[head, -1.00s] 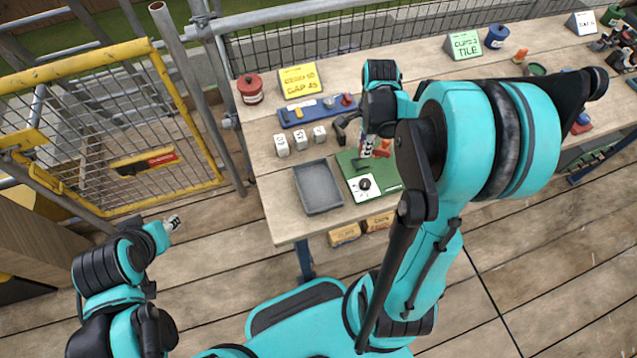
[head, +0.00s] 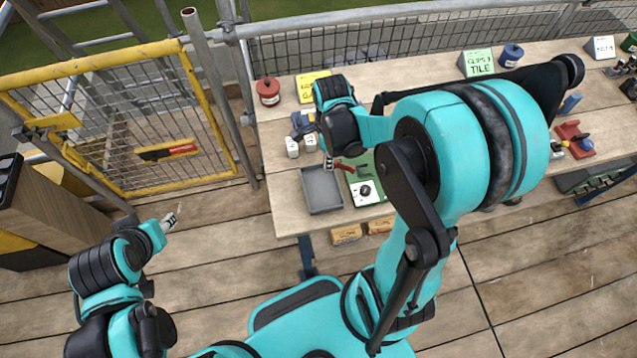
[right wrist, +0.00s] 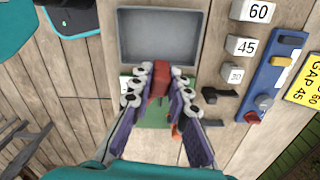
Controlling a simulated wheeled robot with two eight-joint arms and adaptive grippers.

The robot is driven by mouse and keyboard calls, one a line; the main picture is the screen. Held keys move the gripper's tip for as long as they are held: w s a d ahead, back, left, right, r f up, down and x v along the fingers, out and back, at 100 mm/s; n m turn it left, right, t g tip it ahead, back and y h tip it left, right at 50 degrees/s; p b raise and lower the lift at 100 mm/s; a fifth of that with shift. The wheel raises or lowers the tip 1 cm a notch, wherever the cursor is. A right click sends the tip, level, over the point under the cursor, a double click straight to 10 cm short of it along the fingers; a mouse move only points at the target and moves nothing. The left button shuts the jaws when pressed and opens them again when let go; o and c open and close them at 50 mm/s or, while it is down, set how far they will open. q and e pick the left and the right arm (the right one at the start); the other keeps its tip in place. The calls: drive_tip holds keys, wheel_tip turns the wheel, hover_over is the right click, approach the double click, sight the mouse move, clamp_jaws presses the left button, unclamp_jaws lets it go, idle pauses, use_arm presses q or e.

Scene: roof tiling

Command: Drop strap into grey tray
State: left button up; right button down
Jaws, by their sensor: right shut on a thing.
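The grey tray (head: 322,196) lies empty on the near left part of the bench. It shows at the top of the right wrist view (right wrist: 160,38). My right gripper (head: 333,164) is shut on a dark red piece, which I take to be the strap (head: 346,166). The strap shows between the fingertips (right wrist: 160,72) in the right wrist view. It is held above the bench, beside the tray's edge nearest the green mat and not over the tray's middle. My left gripper (head: 171,221) hangs off the bench at left; its fingers are too small to judge.
A green mat (head: 380,190) with a white panel and black knob adjoins the tray. White number blocks (head: 292,148) stand behind the tray. A blue rack (right wrist: 270,85) and a yellow sign (head: 311,85) are beyond them. A yellow gate (head: 225,150) stands left of the bench.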

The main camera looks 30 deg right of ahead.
drive_tip(key=shift+a+f+b, duration=0.2)
drive_tip(key=shift+f+b, duration=0.3)
drive_tip(key=shift+f, duration=0.1)
wheel_tip(320, 180, down, 5)
drive_tip(key=b, duration=0.4)
drive_tip(key=shift+r, duration=0.1)
drive_tip(key=c, duration=1.4)
unclamp_jaws()
drive_tip(key=shift+o, duration=0.2)
wheel_tip(320, 180, up, 12)
